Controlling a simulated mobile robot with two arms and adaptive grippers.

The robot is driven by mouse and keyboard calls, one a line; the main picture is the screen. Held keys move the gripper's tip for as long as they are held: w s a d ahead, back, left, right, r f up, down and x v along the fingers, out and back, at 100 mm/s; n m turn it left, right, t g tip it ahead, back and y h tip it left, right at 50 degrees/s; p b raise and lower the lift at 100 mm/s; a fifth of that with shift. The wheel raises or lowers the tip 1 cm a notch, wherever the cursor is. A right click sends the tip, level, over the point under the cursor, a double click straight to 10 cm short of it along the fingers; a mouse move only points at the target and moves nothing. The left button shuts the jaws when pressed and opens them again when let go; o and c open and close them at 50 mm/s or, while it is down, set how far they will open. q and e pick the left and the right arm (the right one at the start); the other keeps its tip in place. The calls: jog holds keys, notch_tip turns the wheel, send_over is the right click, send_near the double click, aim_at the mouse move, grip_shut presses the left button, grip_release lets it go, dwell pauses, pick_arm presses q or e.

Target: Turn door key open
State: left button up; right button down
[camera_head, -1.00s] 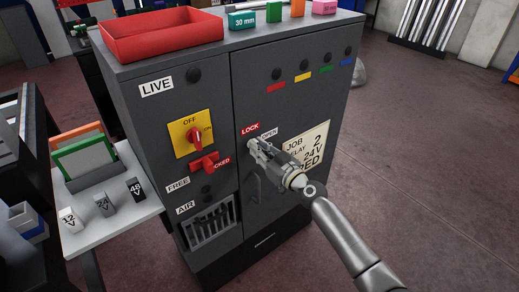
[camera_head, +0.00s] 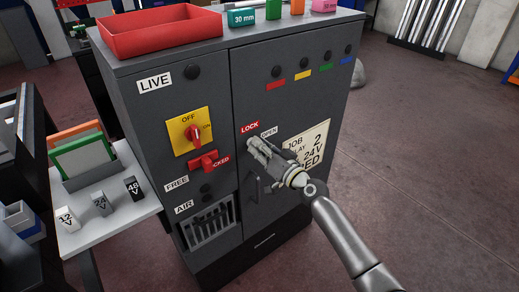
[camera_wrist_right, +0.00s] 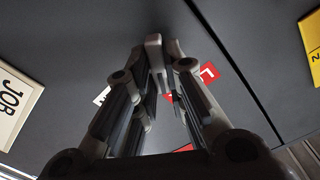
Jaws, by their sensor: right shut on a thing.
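The dark grey cabinet door (camera_head: 285,105) carries a red LOCK label (camera_head: 250,127) and a white OPEN label (camera_head: 269,132). My right gripper (camera_head: 254,146) is at the door just below these labels. In the right wrist view my right gripper (camera_wrist_right: 158,75) has its fingers closed together at the door on a small grey piece, likely the key (camera_wrist_right: 154,42); most of it is hidden. The red LOCK label (camera_wrist_right: 209,73) shows beside the fingers. My left gripper is not in view.
A yellow switch plate (camera_head: 183,138) with a red knob and a red handle (camera_head: 205,161) are on the left panel. A red tray (camera_head: 160,36) and several coloured boxes stand on top. A side table (camera_head: 130,215) is at left.

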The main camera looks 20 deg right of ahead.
jog(key=shift+d+f+m, duration=0.1)
jog(key=shift+m, duration=2.5)
jog(key=shift+d+f+m, duration=0.1)
jog(key=shift+m, duration=2.5)
jog(key=c, duration=1.5)
grip_release()
jog(key=v, duration=1.2)
jog(key=shift+o, duration=0.2)
